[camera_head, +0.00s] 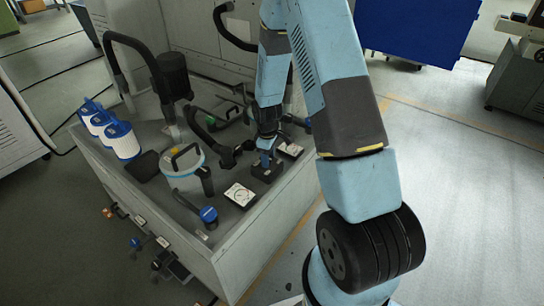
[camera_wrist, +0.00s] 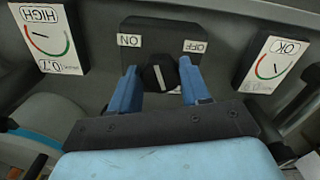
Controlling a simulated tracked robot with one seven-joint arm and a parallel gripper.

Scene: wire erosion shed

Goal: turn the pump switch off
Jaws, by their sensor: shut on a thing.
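The pump switch is a dark plate (camera_wrist: 152,38) with white ON and OFF labels, upside down in the wrist view, ON at left and OFF at right. Its black knob (camera_wrist: 150,77) has a white line that stands nearly upright in the picture, its upper end leaning slightly toward the ON side. My gripper (camera_wrist: 158,84) has its blue fingers on both sides of the knob and is shut on it. In the head view my gripper (camera_head: 266,158) reaches down to the dark switch box (camera_head: 268,173) on the tank top; the knob is mostly hidden there.
A gauge marked HIGH (camera_wrist: 46,38) and a gauge marked OK (camera_wrist: 272,62) flank the switch. The tank top (camera_head: 235,222) also bears a lidded round vessel (camera_head: 183,160), black hoses (camera_head: 126,42), a blue-handled valve (camera_head: 208,214) and blue-and-white canisters (camera_head: 123,140).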

